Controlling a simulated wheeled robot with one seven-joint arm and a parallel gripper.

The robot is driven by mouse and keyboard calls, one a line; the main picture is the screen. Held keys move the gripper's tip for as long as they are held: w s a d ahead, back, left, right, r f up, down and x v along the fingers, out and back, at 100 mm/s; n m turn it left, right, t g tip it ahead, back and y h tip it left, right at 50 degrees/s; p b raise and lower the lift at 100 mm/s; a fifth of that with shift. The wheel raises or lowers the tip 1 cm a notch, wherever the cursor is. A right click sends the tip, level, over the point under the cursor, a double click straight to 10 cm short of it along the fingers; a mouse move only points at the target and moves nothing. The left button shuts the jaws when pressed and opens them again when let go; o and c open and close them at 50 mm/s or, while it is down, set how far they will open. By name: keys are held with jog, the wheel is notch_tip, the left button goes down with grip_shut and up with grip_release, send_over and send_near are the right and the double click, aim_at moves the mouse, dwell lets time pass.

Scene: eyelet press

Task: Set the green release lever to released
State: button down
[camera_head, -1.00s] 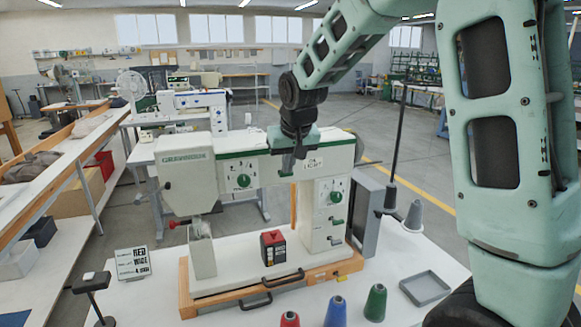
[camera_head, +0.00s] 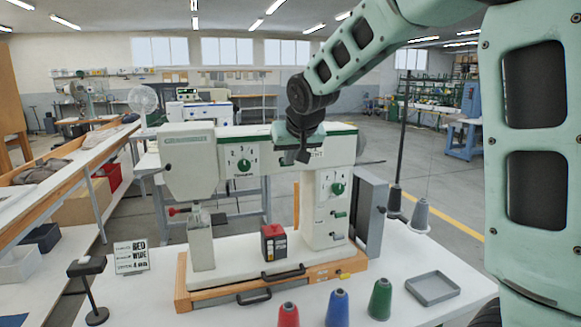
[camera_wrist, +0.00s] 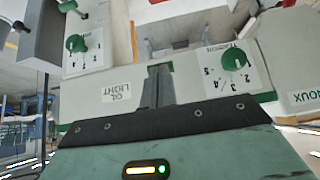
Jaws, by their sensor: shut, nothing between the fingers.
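The white and green eyelet press (camera_head: 180,170) stands on the table. On its right column, below a green dial (camera_head: 338,189), a small green lever (camera_head: 340,214) sticks out sideways. A greyish lever (camera_head: 337,234) sits under it. Which setting the green lever is at is too small to read. In the wrist view, turned over, part of a green lever (camera_wrist: 68,5) shows at the top left edge, beyond the dial. My gripper (camera_head: 303,157) is shut and empty at the press's upper arm, by the OIL LIGHT label, above and left of the levers. Its fingers (camera_wrist: 158,85) also show in the wrist view.
A second numbered dial (camera_head: 243,165) is on the upper arm. A red and black box (camera_head: 273,242) stands on the press base. Thread cones (camera_head: 337,308), a grey tray (camera_head: 433,288) and a sign (camera_head: 131,257) are on the table. A grey panel (camera_head: 371,218) stands right of the column.

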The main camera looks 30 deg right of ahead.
jog(key=f+t+b, duration=0.1)
jog(key=b, duration=0.2)
jog(key=shift+s+f, duration=0.15)
jog(key=shift+f, duration=0.25)
jog(key=shift+s+f+b, duration=0.1)
jog(key=shift+f+b, duration=0.15)
jog(key=shift+b, duration=0.6)
jog(key=shift+r, duration=0.2)
jog(key=shift+r+p, duration=0.65)
jog(key=shift+r, duration=0.05)
